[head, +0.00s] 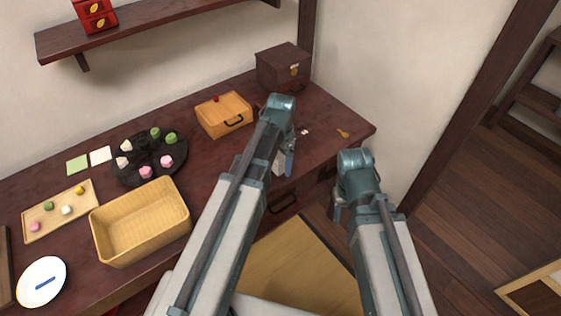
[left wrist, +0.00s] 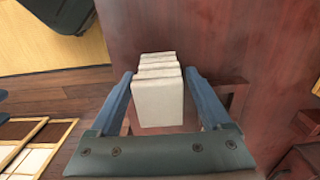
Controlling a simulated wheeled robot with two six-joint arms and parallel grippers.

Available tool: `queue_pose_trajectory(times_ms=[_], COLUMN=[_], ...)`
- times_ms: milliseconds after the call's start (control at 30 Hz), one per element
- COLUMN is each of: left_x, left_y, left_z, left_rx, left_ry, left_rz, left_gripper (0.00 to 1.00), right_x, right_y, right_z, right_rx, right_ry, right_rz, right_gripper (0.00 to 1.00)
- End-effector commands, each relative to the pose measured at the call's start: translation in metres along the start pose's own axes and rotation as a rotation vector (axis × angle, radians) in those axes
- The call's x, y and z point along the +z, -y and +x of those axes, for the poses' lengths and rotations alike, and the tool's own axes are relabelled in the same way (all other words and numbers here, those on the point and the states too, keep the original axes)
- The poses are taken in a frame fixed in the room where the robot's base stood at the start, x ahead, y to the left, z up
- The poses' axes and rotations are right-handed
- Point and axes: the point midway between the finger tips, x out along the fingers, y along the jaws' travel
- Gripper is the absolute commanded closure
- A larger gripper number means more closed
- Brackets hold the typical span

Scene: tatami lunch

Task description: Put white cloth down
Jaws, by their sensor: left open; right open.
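The white cloth (left wrist: 158,103) is a folded, layered block in the left wrist view, over the dark red wooden table (left wrist: 225,30). My left gripper (left wrist: 159,73) is open, with one finger on each side of the cloth and narrow gaps between. In the head view the cloth (head: 279,163) shows as a small pale patch beside my left gripper (head: 287,160), near the table's front edge, mostly hidden by my arm. My right gripper (head: 342,207) is open and empty, in front of the table edge.
A lidded bamboo box (head: 223,115) and dark wooden chest (head: 284,67) stand behind. A round black tray (head: 122,172) of sweets, a woven basket (head: 140,224) and a white plate (head: 41,281) lie left. A small brass item (head: 343,133) lies right; table around it is clear.

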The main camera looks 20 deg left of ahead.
Motion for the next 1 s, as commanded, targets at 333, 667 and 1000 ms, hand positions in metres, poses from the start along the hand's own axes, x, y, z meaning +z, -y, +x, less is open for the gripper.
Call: queue_pose_trajectory(times_ms=[333, 667, 1000], left_x=[0.0, 0.0, 0.0], left_y=[0.0, 0.0, 0.0], left_z=[-0.04, -0.09, -0.121], left_rx=[0.0, 0.0, 0.0], left_ry=[0.0, 0.0, 0.0], left_rz=[0.0, 0.0, 0.0], left_gripper=[0.18, 0.18, 0.18], right_x=[0.002, 0.005, 0.007], right_y=[-0.004, -0.009, -0.011], right_z=[-0.04, -0.09, -0.12], right_rx=[0.0, 0.0, 0.0], right_ry=[0.0, 0.0, 0.0], right_rz=[0.0, 0.001, 0.001], right_gripper=[0.5, 0.5, 0.5])
